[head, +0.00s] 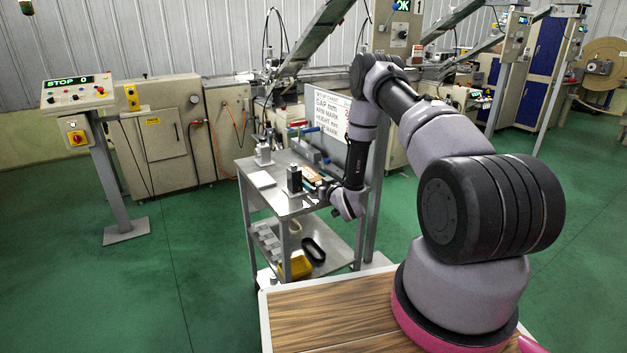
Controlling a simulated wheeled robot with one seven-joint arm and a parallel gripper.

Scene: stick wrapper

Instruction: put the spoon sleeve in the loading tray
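My gripper (317,192) is low over the right front part of the steel cart's top, just right of a dark upright block (294,179). Its fingers are small and partly lost against the cart, so I cannot tell whether they are open or shut, or hold anything. A brownish flat piece (313,173) lies on the cart top just behind the gripper; I cannot tell what it is. I cannot pick out the spoon sleeve or the loading tray with certainty at this size.
The steel cart (285,207) also bears a white plate (262,180) and a grey stand (263,154). Its lower shelf holds a yellow bin (296,267) and a black oval tray (314,250). A white sign (328,113) stands behind.

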